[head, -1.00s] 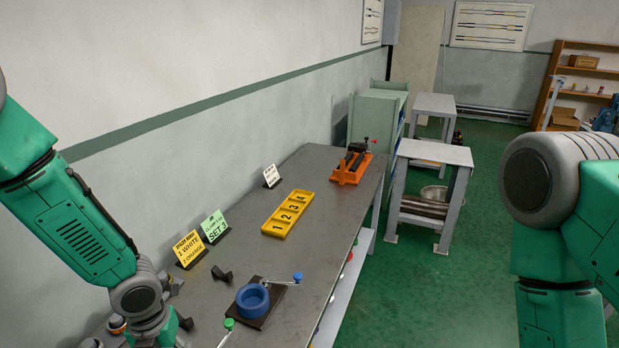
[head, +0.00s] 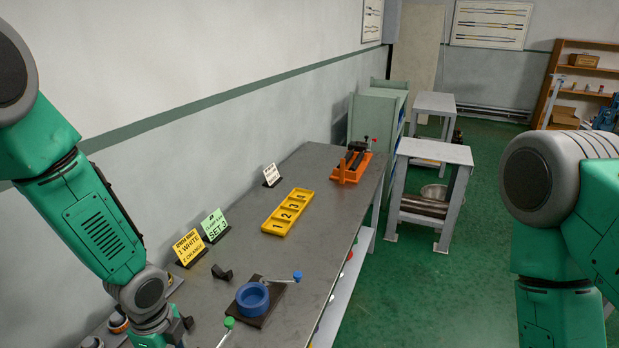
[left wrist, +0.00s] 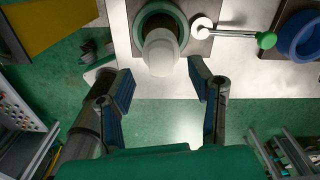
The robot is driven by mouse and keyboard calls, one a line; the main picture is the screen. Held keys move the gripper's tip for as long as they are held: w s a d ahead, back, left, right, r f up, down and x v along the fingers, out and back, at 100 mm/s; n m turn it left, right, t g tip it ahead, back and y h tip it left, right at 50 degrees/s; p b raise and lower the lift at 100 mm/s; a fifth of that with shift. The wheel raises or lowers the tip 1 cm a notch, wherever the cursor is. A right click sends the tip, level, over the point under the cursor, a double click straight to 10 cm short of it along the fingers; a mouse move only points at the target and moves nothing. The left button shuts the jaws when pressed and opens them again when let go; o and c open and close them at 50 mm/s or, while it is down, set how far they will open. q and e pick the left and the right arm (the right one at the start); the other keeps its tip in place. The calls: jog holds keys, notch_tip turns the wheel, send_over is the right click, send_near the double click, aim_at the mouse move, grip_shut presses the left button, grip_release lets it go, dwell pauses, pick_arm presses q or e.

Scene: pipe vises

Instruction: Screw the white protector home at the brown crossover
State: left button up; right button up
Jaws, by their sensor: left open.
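A white rounded cylinder (left wrist: 161,52), which looks like the white protector, stands in the mouth of a green ring vise (left wrist: 143,18) in the left wrist view. My left gripper (left wrist: 162,86) is open, its two blue-padded fingers apart on either side of and just short of the white piece, not touching it. I cannot tell how far the white piece is seated. In the head view the left gripper is mostly cut off at the lower edge. My right gripper is not in view.
A blue ring vise (head: 252,299) with a blue-knobbed handle is on the bench (head: 325,190); a green-knobbed handle (left wrist: 265,40) lies between the vises. A yellow numbered tray (head: 287,212), an orange tool (head: 352,166) and sign cards (head: 188,247) stand farther back.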

pick_arm(q)
jog(key=n, duration=0.6)
jog(key=shift+w, duration=0.15)
jog(key=n, duration=0.5)
jog(key=shift+w+n, duration=0.1)
jog(key=shift+n, duration=0.3)
jog(key=shift+f+b, duration=0.7)
jog(key=shift+f, duration=0.45)
jog(key=shift+a+r, duration=0.1)
jog(key=shift+a, duration=0.05)
